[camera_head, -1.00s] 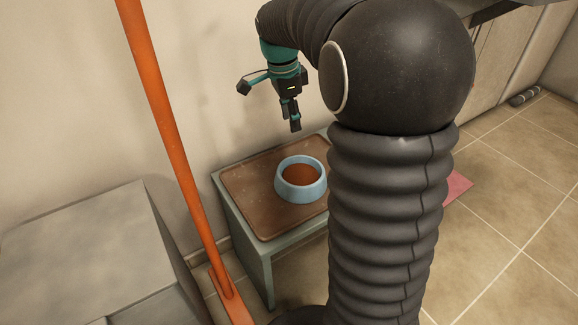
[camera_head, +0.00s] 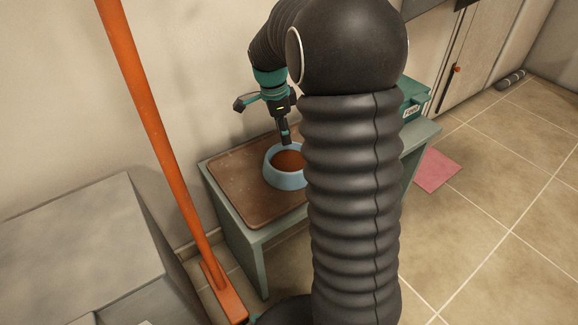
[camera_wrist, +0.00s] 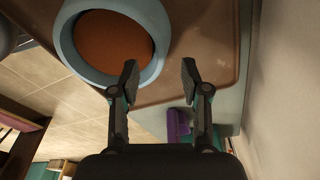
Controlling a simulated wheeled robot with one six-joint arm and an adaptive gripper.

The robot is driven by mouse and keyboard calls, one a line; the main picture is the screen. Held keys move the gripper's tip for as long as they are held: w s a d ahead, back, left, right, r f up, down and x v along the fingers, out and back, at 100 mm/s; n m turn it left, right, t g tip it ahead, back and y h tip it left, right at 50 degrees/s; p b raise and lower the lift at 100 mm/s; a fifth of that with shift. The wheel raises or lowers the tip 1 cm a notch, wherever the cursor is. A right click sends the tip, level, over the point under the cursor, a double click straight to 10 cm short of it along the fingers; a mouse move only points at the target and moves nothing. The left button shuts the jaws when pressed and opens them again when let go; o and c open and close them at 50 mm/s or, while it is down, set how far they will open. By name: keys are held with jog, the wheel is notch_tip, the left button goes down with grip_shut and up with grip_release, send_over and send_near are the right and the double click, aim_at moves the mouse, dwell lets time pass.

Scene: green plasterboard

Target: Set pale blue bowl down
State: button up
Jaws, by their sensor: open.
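The pale blue bowl (camera_head: 271,176) holds something brown and sits upright on a brown tray (camera_head: 228,188) on a low grey-green table (camera_head: 250,240). My arm hides its right side in the head view. My gripper (camera_head: 286,141) points down at the bowl's far rim. In the wrist view my gripper (camera_wrist: 160,72) is open with nothing between its fingers. The bowl (camera_wrist: 157,18) lies at the upper left there, its rim close to the left fingertip. I cannot tell whether they touch.
An orange pole (camera_head: 150,120) stands left of the table, near a grey box-like unit (camera_head: 80,240). A green box with a label (camera_head: 412,100) stands on the table's right end. A pink mat (camera_head: 437,170) lies on the tiled floor. The wall is close behind the table.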

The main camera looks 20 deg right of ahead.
aim_at(290, 166)
notch_tip(290, 166, down, 4)
jog(key=shift+w+d+f, duration=0.1)
jog(key=shift+f, duration=0.15)
grip_shut()
